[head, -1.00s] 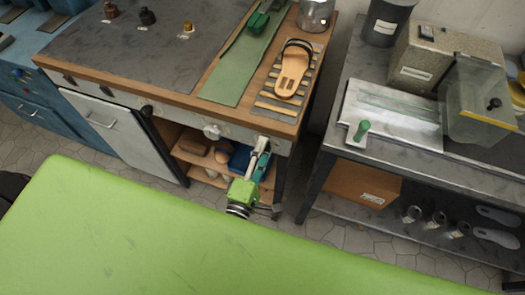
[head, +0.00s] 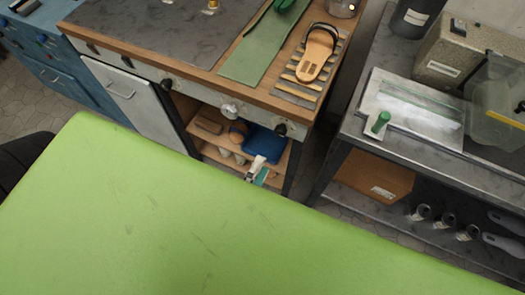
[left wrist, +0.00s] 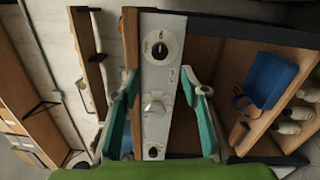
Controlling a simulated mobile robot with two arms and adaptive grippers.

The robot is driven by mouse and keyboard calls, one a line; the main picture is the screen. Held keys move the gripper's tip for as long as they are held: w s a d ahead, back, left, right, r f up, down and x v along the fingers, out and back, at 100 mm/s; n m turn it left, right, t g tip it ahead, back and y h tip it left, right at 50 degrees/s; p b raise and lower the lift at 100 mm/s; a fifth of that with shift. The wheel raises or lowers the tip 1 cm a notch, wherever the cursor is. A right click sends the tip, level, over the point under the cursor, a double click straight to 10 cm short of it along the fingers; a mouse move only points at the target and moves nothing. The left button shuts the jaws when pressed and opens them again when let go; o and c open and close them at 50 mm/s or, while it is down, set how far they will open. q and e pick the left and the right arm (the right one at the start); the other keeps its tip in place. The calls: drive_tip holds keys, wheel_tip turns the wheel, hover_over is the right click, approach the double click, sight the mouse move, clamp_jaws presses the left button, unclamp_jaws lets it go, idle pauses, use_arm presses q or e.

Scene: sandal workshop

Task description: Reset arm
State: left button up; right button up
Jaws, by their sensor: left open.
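My left gripper (head: 259,171) shows only by its white-and-teal fingers in the head view, just beyond the edge of my green body, which hides the rest of the arm. It is in front of the open shelf under the wooden-topped bench. In the left wrist view the left gripper (left wrist: 160,80) has its two teal-padded fingers spread apart with nothing held between them. The bench's grey front panel (left wrist: 160,75) with knobs shows beyond the gap. My right gripper is in neither view.
The bench top bears a sandal (head: 316,54) on a slatted rack and a green strip (head: 255,55). A blue bin (head: 265,143) sits on the shelf below. A metal side table (head: 350,127) stands at the right, with a cardboard box (head: 375,173) on its lower shelf.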

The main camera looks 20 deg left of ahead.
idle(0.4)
use_arm(q)
drive_tip(key=s+a+f+m+g+h, duration=0.1)
drive_tip(key=s+f+m+g, duration=0.3)
drive_tip(key=f, duration=0.6)
drive_tip(key=s+f+m+g, duration=0.1)
drive_tip(key=f+m+g, duration=0.1)
drive_tip(key=f+m, duration=0.5)
drive_tip(key=s+a+f+m+g+h, duration=0.1)
drive_tip(key=s+f+m+g, duration=0.15)
drive_tip(key=f, duration=0.95)
drive_tip(key=s+a+f+m+g+y, duration=0.1)
drive_tip(key=s+a+f+m+g, duration=0.3)
drive_tip(key=s, duration=0.5)
drive_tip(key=s+a+f+m+g+y, duration=0.1)
drive_tip(key=s+a+f+m+g, duration=0.2)
drive_tip(key=s+f, duration=0.5)
drive_tip(key=shift+s+a+f+m+g+y, duration=0.3)
drive_tip(key=shift+m+g, duration=0.35)
drive_tip(key=shift+g, duration=0.3)
